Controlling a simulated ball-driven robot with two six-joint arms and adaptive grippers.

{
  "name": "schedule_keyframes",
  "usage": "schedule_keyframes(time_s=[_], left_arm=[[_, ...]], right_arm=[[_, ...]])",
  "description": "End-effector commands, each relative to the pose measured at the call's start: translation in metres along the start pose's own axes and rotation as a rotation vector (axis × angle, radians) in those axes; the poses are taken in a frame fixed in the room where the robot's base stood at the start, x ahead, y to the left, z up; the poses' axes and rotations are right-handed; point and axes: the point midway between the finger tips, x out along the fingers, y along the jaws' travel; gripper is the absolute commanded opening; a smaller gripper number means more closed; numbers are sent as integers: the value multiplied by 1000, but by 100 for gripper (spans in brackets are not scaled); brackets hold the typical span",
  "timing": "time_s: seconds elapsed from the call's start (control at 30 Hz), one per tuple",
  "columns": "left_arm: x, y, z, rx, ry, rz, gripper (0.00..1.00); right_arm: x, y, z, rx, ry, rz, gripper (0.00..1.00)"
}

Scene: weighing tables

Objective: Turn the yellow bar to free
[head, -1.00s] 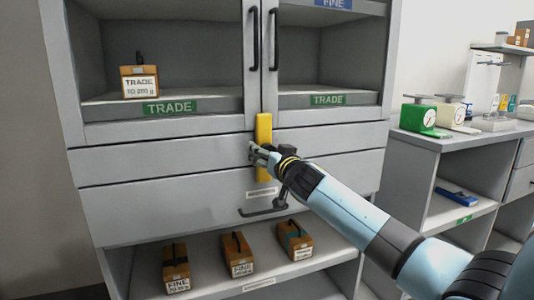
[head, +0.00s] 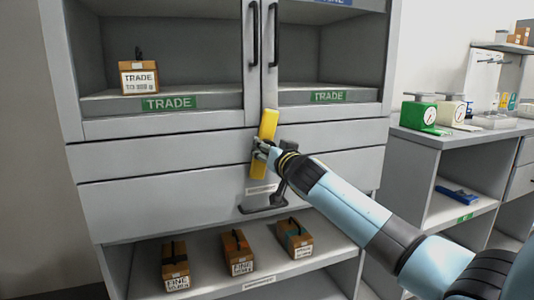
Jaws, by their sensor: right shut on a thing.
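The yellow bar (head: 268,124) is on the front of the grey cabinet, over the drawer fronts just below the two doors. It stands nearly upright, its top tilted a little to the right. My right gripper (head: 260,147) is shut on the bar around its middle and hides part of it. The bar's lower end shows below the gripper. My left gripper is not in view.
A dark drawer handle (head: 264,208) sits below the bar. Two black door handles (head: 254,35) are above it. Boxes marked FINE (head: 238,252) stand on the open lower shelf. A side counter with a green scale (head: 419,116) is at right.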

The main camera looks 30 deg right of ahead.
Motion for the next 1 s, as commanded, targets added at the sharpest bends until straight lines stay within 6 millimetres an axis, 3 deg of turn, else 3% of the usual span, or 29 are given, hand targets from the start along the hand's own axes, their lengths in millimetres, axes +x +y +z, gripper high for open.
schedule_keyframes(time_s=[0.4, 0.73, 1.0], left_arm=[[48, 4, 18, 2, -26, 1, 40], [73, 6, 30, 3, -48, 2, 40], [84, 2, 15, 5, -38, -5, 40]], right_arm=[[0, 0, 6, 354, 13, -5, 0], [0, 0, 3, 668, 23, -6, 0], [0, -1, 2, 924, 32, -8, 0]])
